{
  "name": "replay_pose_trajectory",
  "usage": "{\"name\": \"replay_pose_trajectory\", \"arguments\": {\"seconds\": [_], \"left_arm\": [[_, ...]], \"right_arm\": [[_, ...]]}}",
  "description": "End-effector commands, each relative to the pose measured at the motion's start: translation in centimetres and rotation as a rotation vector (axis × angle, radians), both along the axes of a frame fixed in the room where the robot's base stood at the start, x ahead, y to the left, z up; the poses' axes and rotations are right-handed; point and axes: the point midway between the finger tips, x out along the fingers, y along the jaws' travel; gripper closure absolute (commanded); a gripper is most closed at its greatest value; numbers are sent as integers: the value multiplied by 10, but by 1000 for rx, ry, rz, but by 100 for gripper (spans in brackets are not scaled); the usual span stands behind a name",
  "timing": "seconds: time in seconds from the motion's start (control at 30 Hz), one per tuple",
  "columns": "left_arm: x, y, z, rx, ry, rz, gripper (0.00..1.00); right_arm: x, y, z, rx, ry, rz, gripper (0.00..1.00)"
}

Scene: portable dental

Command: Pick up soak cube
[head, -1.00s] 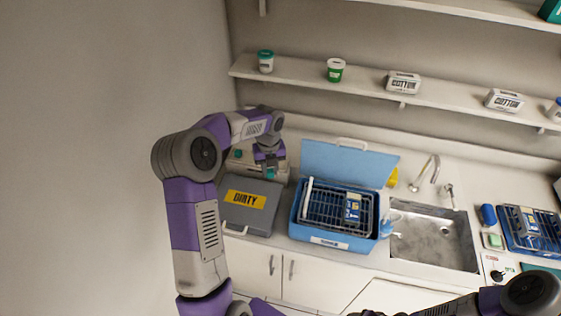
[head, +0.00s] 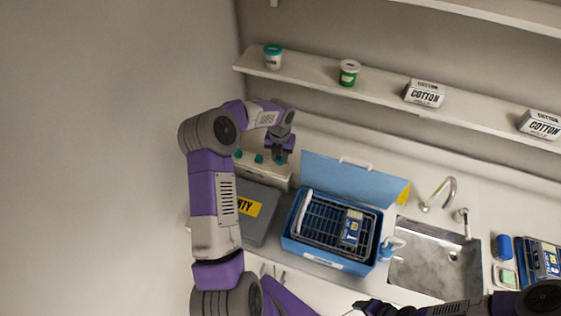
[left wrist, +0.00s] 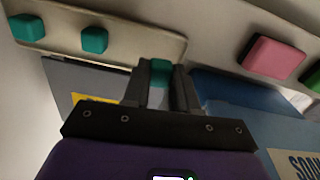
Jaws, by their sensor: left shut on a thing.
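Teal soak cubes sit in a row on a pale holder at the back left of the counter. In the head view two of them (head: 238,153) (head: 258,158) stand left of my left gripper (head: 280,157). They also show in the left wrist view (left wrist: 27,28) (left wrist: 94,40). My left gripper (left wrist: 160,80) is shut on another teal soak cube (left wrist: 159,71), between its fingertips. Whether that cube is clear of the holder (head: 265,172) cannot be told. My right gripper (head: 368,306) is at the bottom edge of the head view, dark and partly cut off.
A grey box with a yellow label (head: 257,222) stands in front of the holder. An open blue box (head: 290,243) with a wire basket is to its right, then a metal sink (head: 420,262). A shelf (head: 310,77) with cups and cotton packs runs above.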

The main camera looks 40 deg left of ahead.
Motion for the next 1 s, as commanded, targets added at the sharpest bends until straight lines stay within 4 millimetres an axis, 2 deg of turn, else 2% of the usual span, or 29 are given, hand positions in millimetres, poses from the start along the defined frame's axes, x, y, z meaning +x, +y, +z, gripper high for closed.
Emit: {"name": "replay_pose_trajectory", "arguments": {"seconds": [0.23, 0.63, 0.67, 0.8, 1.0], "left_arm": [[-1, -1, -32, -2, 2, 0, 100], [0, 0, -39, 0, 1, 1, 100], [0, 0, -38, 0, 1, 1, 70], [0, 0, -38, 0, 1, 1, 48], [0, -1, -38, -2, 0, 0, 47]], "right_arm": [[0, 0, 3, 0, 0, 0, 43], [0, 0, 0, 0, 0, 0, 43], [0, 0, 0, 0, 0, 0, 43], [0, 0, 1, 0, 0, 0, 43], [0, 0, 1, 0, 0, 0, 43]]}}
